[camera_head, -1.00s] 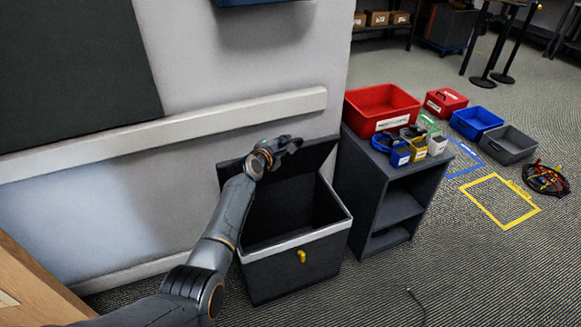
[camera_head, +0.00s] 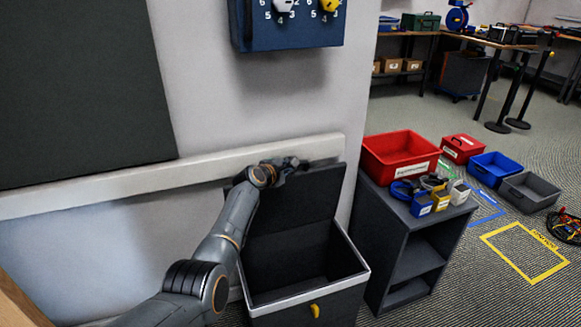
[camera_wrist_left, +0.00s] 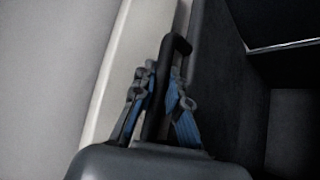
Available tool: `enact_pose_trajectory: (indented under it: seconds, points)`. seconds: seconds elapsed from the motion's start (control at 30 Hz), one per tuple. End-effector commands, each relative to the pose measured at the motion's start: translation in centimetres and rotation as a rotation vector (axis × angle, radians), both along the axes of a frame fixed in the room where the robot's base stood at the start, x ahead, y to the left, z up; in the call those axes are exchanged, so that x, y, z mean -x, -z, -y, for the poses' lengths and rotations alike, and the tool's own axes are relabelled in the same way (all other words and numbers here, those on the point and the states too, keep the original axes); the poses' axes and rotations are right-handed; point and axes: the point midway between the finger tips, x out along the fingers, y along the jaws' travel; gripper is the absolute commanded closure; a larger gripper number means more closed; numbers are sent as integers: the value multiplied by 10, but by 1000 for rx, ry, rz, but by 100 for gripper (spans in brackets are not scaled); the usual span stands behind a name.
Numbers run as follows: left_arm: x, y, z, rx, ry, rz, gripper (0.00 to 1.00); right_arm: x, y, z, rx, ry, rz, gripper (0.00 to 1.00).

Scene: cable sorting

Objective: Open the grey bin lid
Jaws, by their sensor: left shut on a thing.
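The grey bin (camera_head: 310,301) stands against the wall with its lid (camera_head: 298,207) raised upright at the back, so the dark inside shows. A yellow latch (camera_head: 314,310) is on the bin's front. My left gripper (camera_head: 290,164) is at the top edge of the raised lid, close to the wall rail. In the left wrist view, my left gripper's fingers (camera_wrist_left: 157,95) are closed on a dark bar-like part of the lid (camera_wrist_left: 175,45), with the bin interior to the right. My right gripper is in neither view.
A dark shelf unit (camera_head: 412,250) stands right of the bin, carrying a red tray (camera_head: 399,158) and small cable boxes. A wall rail (camera_head: 110,187) runs behind the lid. Blue (camera_head: 495,168) and grey (camera_head: 529,191) trays and a yellow floor outline (camera_head: 524,251) lie farther right.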

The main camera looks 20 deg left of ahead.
Motion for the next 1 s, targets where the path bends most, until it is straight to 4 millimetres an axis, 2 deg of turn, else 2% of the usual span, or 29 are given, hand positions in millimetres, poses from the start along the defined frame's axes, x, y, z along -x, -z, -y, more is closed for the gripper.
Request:
enact_pose_trajectory:
  seconds: [0.1, 0.13, 0.23, 0.67, 1.0]
  points:
    - [0, -2, 0, 0, -1, 3, 100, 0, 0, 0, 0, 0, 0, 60]
    - [0, -2, 0, 0, -1, 3, 82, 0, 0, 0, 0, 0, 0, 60]
    - [0, -1, 0, 0, -1, 3, 63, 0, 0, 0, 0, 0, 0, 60]
    - [2, 0, 0, 0, 1, -1, 63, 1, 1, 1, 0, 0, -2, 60]
    - [26, -8, -7, 0, -2, 2, 63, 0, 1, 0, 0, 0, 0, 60]
